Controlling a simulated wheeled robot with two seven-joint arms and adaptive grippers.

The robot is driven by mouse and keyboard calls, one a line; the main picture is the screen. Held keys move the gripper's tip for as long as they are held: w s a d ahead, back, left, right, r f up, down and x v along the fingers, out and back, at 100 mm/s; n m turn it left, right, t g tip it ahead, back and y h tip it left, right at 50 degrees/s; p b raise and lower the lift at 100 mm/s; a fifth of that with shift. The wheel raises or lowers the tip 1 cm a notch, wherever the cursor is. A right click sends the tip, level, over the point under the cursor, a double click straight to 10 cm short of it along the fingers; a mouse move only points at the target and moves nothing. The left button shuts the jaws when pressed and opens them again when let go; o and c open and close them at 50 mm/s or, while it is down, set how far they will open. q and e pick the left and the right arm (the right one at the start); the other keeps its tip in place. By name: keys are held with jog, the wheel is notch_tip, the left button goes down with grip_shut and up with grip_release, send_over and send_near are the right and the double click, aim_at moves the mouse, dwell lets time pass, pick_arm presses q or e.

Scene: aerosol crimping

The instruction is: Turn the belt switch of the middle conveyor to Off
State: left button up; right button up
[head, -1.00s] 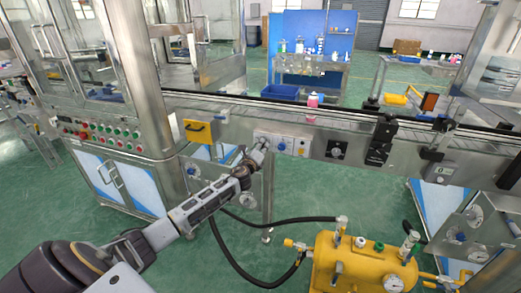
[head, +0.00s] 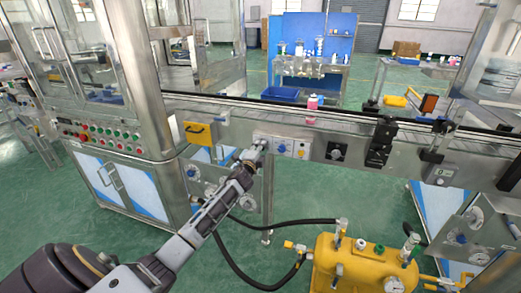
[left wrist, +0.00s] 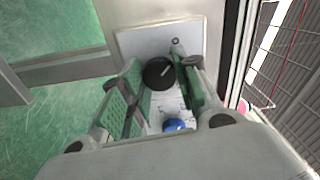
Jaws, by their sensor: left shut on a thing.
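The control panel (head: 302,147) is a pale plate on the front side of the middle conveyor (head: 350,120). It carries a blue knob (head: 283,148), which also shows in the left wrist view (left wrist: 174,125). My left gripper (head: 259,148) is at the panel's left end and hides that part in the head view. In the left wrist view, a round black switch knob (left wrist: 158,74) with a pale mark sits between the two fingertips, and the gripper is shut on it. My right gripper is in neither view.
A yellow box with a handle (head: 201,132) is fixed just left of the panel. A yellow tank (head: 362,262) with black hoses stands below right. A pink-and-white bottle (head: 312,102) stands on the conveyor behind the panel.

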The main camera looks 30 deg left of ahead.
pick_arm(q)
jog(key=shift+n, duration=0.4)
jog(key=shift+f, duration=0.1)
jog(key=o, duration=1)
jog(key=shift+v, duration=6)
jog(key=shift+a, duration=0.1)
